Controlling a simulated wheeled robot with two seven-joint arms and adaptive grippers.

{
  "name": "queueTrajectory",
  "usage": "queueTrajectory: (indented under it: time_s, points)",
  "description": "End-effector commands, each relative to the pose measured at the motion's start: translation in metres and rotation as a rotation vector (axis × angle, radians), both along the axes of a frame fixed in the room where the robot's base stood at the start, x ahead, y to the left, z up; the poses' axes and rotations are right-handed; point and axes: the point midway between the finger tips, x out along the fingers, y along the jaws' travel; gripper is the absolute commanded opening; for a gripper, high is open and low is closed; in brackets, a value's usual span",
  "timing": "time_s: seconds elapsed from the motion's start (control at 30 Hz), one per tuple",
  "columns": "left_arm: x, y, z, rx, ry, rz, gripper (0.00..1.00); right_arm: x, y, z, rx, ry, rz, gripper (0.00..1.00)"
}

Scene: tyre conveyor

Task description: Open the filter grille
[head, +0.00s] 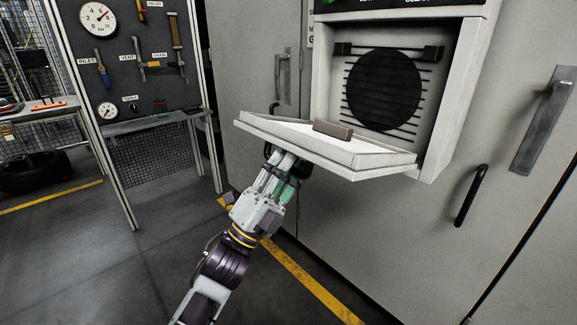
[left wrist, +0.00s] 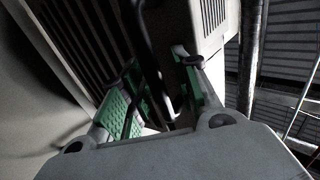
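The filter grille (head: 290,139) is a pale panel folded down from the grey cabinet's recess, tilted out with its inner side up. A brown-grey block (head: 332,131) sits on it. Behind it, a round dark vent (head: 384,90) is exposed. My left gripper (head: 286,163) is under the panel's outer left part, fingertips partly hidden by shadow and the panel. In the left wrist view, a dark bar handle (left wrist: 153,62) runs between the green-padded fingers (left wrist: 155,85) on the slatted face (left wrist: 85,45). The fingers look apart, with gaps beside the bar. My right gripper is out of view.
Black handles (head: 471,195) and a metal plate handle (head: 541,120) stick out from the cabinet doors. A gauge board (head: 125,50) with a shelf stands at the left. A tyre (head: 32,170) lies further left. The floor before the cabinet is clear.

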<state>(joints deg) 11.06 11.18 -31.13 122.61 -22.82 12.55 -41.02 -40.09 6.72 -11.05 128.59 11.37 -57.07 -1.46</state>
Motion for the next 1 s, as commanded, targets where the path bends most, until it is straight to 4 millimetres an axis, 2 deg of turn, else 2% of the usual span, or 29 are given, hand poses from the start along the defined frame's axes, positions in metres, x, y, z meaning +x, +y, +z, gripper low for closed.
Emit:
queueTrajectory:
  time_s: [1.0]
  points:
    - [-0.034, 0.043, -0.053, 0.000, 0.001, 0.001, 0.32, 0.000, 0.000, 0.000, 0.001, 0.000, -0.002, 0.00]
